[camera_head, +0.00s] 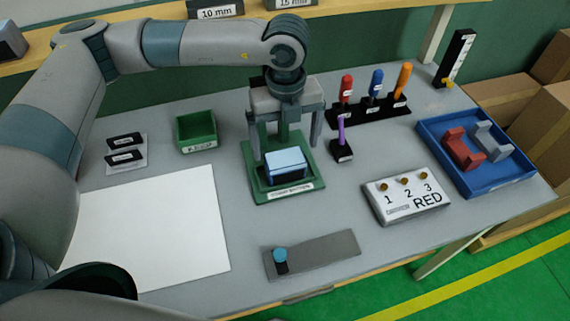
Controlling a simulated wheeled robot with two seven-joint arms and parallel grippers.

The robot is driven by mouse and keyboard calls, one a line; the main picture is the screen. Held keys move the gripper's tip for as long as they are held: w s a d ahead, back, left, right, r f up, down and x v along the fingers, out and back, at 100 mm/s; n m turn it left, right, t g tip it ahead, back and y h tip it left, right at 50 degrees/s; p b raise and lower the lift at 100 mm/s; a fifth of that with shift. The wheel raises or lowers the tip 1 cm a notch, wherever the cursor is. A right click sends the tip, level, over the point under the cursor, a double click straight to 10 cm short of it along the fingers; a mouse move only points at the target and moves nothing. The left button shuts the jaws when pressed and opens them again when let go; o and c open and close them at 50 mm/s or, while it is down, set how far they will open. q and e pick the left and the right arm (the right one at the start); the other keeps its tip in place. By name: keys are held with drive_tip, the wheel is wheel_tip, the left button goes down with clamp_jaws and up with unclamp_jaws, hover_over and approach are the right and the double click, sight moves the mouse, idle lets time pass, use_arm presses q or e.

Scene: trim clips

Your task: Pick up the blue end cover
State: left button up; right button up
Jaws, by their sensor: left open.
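The blue end cover (287,165) is a light blue block sitting in a green fixture (262,189) with a label on its front edge. My left gripper (286,146) hangs pointing down over the fixture. Its two fingers are spread wide, one to the left and one to the right, behind and above the cover. A green upright part of the fixture shows between the fingers. I cannot tell whether the fingers touch the fixture. Nothing is held. My right gripper is out of view.
A green bin (196,132) and a white sheet (150,235) lie left. A rack of upright screwdrivers (370,112), a purple-handled tool (341,145), a box marked RED (407,195) and a blue tray (470,155) stand right. A grey plate (325,253) lies in front.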

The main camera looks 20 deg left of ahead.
sight(285, 158)
use_arm(q)
drive_tip(key=shift+s+f+p, duration=0.15)
drive_tip(key=shift+f+p, duration=0.2)
drive_tip(key=shift+s+f+p, duration=0.35)
drive_tip(key=shift+f+p, duration=0.35)
drive_tip(key=shift+f, duration=0.05)
wheel_tip(285, 158, down, 2)
drive_tip(key=shift+f+p, duration=0.1)
drive_tip(key=shift+p, duration=0.2)
drive_tip(key=shift+d+f, duration=0.1)
drive_tip(key=shift+f, duration=0.3)
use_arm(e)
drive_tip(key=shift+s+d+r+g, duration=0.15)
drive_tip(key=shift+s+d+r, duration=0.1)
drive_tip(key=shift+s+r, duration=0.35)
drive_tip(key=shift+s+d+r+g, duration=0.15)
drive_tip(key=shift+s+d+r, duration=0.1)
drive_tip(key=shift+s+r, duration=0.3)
use_arm(q)
drive_tip(key=c, duration=1.3)
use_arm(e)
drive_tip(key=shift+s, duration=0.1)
